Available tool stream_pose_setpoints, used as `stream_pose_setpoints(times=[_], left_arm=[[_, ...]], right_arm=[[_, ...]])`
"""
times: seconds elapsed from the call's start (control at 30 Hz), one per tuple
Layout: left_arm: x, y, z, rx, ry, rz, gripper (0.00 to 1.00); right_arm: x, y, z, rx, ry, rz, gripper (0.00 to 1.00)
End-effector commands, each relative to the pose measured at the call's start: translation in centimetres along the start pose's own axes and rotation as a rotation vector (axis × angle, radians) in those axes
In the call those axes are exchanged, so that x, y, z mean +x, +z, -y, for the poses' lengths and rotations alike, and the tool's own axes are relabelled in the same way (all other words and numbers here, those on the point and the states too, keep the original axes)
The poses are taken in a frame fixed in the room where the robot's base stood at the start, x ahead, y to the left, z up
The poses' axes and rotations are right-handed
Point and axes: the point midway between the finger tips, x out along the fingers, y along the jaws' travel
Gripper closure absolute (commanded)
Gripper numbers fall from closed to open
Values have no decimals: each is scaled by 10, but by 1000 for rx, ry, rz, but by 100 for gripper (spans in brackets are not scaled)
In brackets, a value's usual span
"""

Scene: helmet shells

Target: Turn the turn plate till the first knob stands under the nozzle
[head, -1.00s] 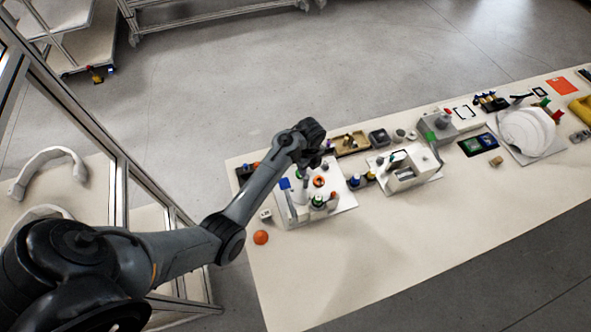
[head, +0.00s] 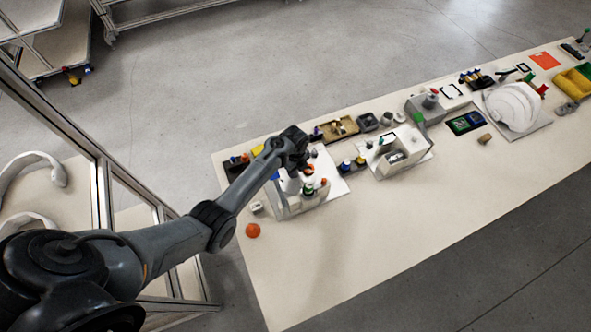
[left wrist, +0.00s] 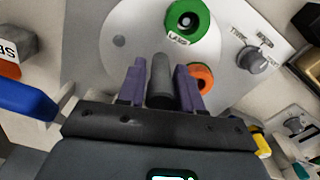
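The turn plate (left wrist: 144,35) is a pale round disc in the left wrist view. A green ring-shaped knob (left wrist: 187,20) with a small label and an orange one (left wrist: 200,80) sit on it. A grey upright peg (left wrist: 161,78) stands between the purple fingers of my left gripper (left wrist: 160,80). The fingers are apart, one on each side of the peg; firm contact does not show. In the head view my left gripper (head: 302,166) is low over the white station (head: 287,207) and hides part of it. I cannot pick out the nozzle for certain. My right gripper is not in view.
A dial (left wrist: 253,59) is on the pale panel right of the plate, and a blue part (left wrist: 27,100) is at the left. An orange ball (head: 253,230) lies near the table's left edge. A second white station (head: 402,155) stands to the right. The table front is clear.

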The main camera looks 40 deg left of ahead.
Motion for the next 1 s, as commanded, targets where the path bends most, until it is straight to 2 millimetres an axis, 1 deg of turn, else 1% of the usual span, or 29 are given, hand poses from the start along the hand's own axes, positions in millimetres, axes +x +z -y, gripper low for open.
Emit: stream_pose_setpoints(times=[0.3,0.53,0.87,1.0], left_arm=[[2,0,0,0,-1,1,65],[2,0,0,0,0,0,100],[1,1,-1,0,0,0,100],[0,5,-4,4,0,1,100]], right_arm=[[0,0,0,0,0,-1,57],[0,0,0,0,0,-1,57],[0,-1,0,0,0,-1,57],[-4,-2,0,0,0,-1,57]])
